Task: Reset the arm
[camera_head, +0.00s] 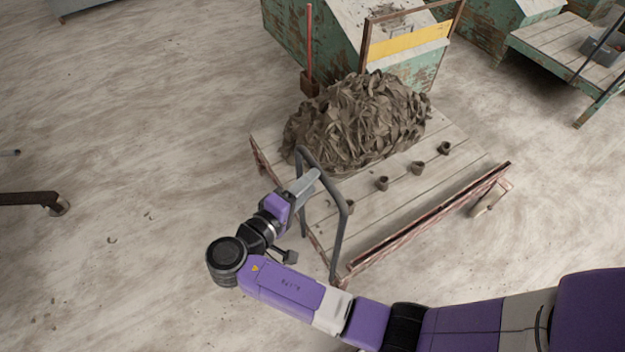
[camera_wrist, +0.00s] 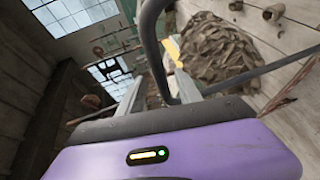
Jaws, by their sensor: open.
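My purple arm reaches in from the lower right in the head view, bends at a dark elbow and points up toward the cart. My gripper (camera_head: 309,186) is at the near left end of the flat cart (camera_head: 440,190), close to its bent grey handle (camera_head: 342,232). In the wrist view my gripper's (camera_wrist: 158,106) two grey fingers stand apart, and the handle (camera_wrist: 156,50) passes between or just in front of them; I cannot tell whether it touches. No held object shows. A heap of clay trimmings (camera_head: 355,125) lies on the cart and also shows in the wrist view (camera_wrist: 215,55).
Green bins (camera_head: 330,40) stand behind, and a wooden table (camera_head: 565,50) is at the upper right. The floor at left is mostly clear.

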